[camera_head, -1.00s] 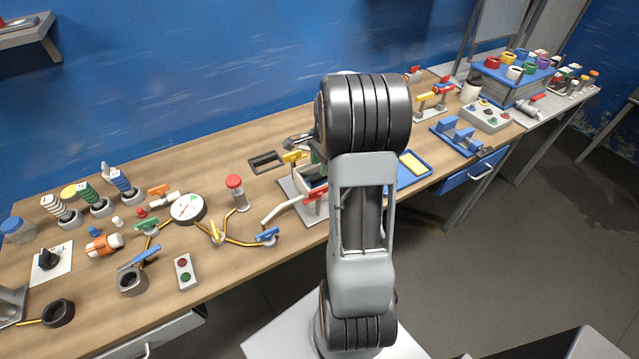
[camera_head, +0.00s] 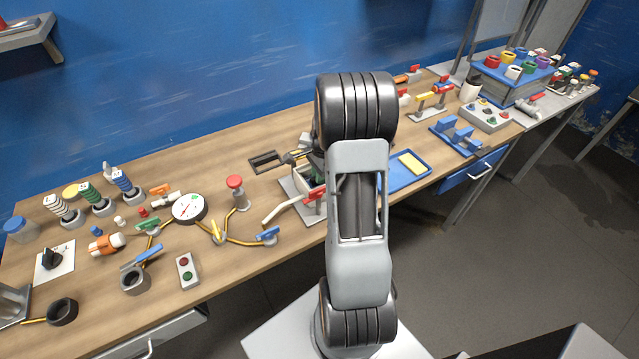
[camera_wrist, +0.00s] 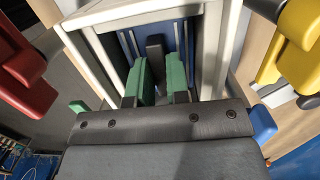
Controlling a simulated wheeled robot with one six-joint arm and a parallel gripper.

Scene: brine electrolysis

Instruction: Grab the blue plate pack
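The blue plate pack (camera_wrist: 128,48) stands inside a white-framed open box in the wrist view; blue plates show along its back and sides. A dark upright piece (camera_wrist: 155,48) rises in its middle. My gripper (camera_wrist: 162,72) reaches down into the box with its two green-padded fingers apart. The dark piece shows between and beyond the fingertips; I cannot tell whether they touch it.
A red handle (camera_wrist: 22,75) and a yellow handle (camera_wrist: 290,45) flank the box closely. In the head view a red lever (camera_head: 313,195) sits beside it. A blue tray with a yellow block (camera_head: 411,163) lies to the right. A gauge (camera_head: 189,208) and valves crowd the left bench.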

